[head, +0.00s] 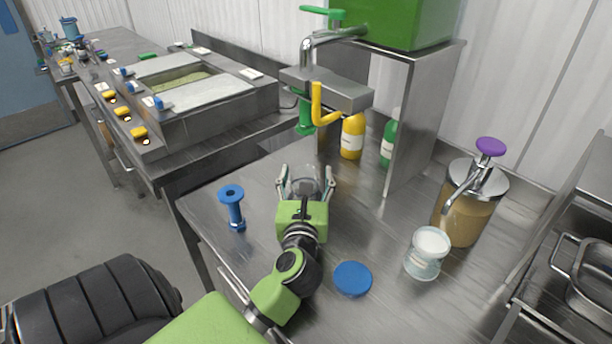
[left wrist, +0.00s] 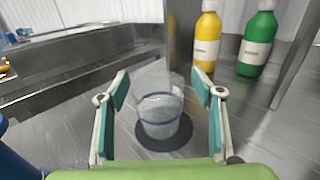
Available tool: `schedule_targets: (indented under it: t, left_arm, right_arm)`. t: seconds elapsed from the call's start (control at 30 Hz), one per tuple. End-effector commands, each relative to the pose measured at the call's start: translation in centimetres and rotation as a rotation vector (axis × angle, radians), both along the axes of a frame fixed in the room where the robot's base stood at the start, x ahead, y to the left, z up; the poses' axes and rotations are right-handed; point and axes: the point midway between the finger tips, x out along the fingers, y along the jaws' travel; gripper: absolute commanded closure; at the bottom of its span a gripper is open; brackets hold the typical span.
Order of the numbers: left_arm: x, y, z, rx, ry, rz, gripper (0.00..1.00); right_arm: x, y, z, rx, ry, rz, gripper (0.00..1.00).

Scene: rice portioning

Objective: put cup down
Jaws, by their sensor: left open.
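A clear cup (left wrist: 158,112) with a blue line around it stands upright on a dark round spot on the steel counter in the left wrist view. In the head view the cup (head: 306,186) is partly hidden behind my left gripper (head: 306,178). My left gripper (left wrist: 160,92) is open, with one teal-padded finger on each side of the cup. Gaps show between the pads and the cup. My right gripper is in neither view.
A blue spool-shaped object (head: 232,208) stands left of the gripper, and a blue disc (head: 352,279) lies in front. A jar with white contents (head: 425,254) and a purple-topped pump dispenser (head: 467,208) stand right. Yellow (head: 352,137) and green bottles (head: 389,143) stand behind, near the tap (head: 322,50).

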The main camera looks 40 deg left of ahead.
Motion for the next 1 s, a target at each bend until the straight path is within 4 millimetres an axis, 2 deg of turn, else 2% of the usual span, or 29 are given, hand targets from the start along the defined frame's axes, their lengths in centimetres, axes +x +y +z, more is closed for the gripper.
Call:
schedule_targets:
  t: [0.17, 0.27, 0.5, 0.7, 1.0]
  left_arm:
    - [-0.1, -0.1, 0.3, -0.001, 0.001, 0.0, 0.4]
    - [-1.1, -1.0, 0.0, -0.003, 0.001, -0.001, 0.4]
    - [-5.2, -4.2, -0.2, -0.005, 0.003, 0.001, 0.4]
    - [-7.9, -6.6, -0.1, -0.003, 0.002, -0.001, 0.4]
    - [-9.3, -7.7, 0.2, -0.001, 0.001, 0.001, 0.4]
  right_arm:
    - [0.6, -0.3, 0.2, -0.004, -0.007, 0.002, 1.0]
    - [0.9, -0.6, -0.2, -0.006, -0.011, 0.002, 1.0]
    - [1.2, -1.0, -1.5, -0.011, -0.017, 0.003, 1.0]
    - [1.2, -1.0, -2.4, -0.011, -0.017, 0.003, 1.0]
    - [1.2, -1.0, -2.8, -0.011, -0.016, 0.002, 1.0]
